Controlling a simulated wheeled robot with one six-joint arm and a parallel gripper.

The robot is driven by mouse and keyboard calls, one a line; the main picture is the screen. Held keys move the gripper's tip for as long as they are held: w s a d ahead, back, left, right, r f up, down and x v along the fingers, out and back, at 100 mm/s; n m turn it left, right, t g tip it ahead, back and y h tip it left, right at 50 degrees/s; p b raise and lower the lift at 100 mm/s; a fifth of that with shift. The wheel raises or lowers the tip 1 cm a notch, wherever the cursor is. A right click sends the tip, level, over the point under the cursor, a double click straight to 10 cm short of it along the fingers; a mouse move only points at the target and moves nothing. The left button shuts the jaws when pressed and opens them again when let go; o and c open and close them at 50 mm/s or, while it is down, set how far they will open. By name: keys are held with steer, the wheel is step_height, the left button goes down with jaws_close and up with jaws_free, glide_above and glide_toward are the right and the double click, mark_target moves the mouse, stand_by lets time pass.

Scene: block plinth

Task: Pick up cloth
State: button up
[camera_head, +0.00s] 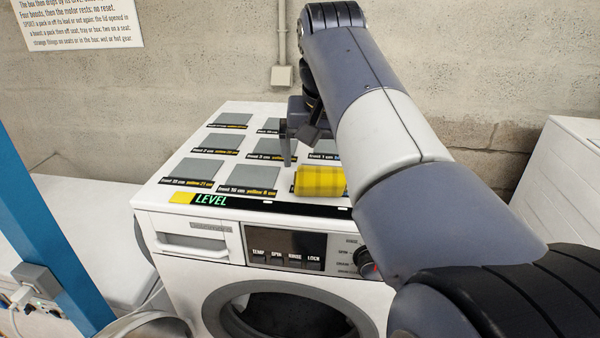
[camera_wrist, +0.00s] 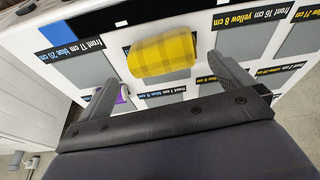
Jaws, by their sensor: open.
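The cloth looks like a rolled yellow checked bundle (camera_head: 320,181) and lies on top of the white washing machine (camera_head: 185,217), near its front edge. In the wrist view the cloth (camera_wrist: 162,55) lies on a grey square, ahead of and between my two fingers. My gripper (camera_head: 289,148) is open and empty, above the machine top and just behind and left of the cloth in the head view. In the wrist view my gripper (camera_wrist: 165,85) has its fingers wide apart, not touching the cloth. My arm hides the right part of the machine top.
Several grey squares (camera_head: 200,169) with printed labels cover the machine top. A purple item (camera_wrist: 121,94) sits by the left finger in the wrist view. A dark LEVEL strip (camera_head: 255,204) runs along the front edge. A blue post (camera_head: 50,225) stands at left, and a wall is behind.

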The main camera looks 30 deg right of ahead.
mark_target(321, 168)
steer(key=x, duration=0.3)
steer(key=shift+w+d+f+p, duration=0.1)
steer(key=shift+w+f+p, duration=0.2)
steer(key=shift+w, duration=0.2)
steer(key=shift+w+d+f, duration=0.1)
steer(key=shift+w+f, duration=0.05)
steer(key=shift+f, duration=0.35)
steer(key=shift+c, duration=0.4)
steer(key=c, duration=0.8)
steer(key=shift+r, duration=0.15)
step_height(321, 168, up, 10)
steer(key=shift+f, duration=0.1)
